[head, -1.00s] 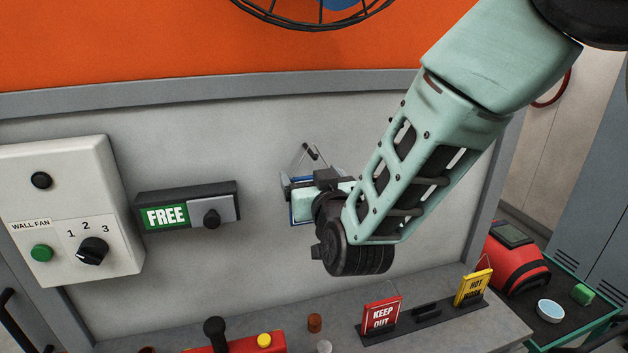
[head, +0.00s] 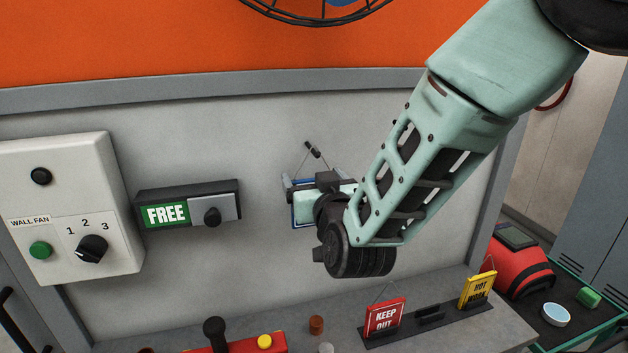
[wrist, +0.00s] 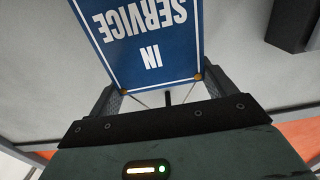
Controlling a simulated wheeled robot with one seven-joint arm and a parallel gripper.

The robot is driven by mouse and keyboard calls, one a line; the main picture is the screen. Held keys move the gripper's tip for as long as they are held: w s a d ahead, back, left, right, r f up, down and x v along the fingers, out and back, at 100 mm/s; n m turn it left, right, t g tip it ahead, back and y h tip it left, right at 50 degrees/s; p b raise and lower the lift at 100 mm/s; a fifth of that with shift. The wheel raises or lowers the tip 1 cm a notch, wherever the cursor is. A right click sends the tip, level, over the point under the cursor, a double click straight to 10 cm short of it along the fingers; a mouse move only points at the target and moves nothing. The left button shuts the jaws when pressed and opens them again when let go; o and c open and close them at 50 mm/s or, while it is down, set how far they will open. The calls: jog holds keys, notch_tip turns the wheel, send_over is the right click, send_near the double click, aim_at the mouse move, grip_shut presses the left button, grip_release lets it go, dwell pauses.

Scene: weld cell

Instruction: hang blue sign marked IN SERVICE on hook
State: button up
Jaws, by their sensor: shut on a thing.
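The blue sign (wrist: 150,45) reads IN SERVICE in white and appears upside down in the wrist view. In the head view only edges of the blue sign (head: 294,210) show behind my gripper (head: 306,184). My gripper is shut on the sign near its wire end, close to the grey wall panel. A thin wire loop rises from the sign's corners. The dark hook (head: 313,150) sticks out of the panel just above, at the loop's top. The hook (wrist: 168,97) also shows between the wires in the wrist view. I cannot tell whether the loop rests on it.
A FREE slider plate (head: 188,204) and a wall fan switch box (head: 70,205) are on the panel to the left. Below, a bench holds a rack (head: 430,315) with a red KEEP OUT sign (head: 384,318) and a yellow HOT WORK sign (head: 477,290). My arm comes from the upper right.

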jog(key=o, duration=0.9)
jog(key=shift+s, duration=0.1)
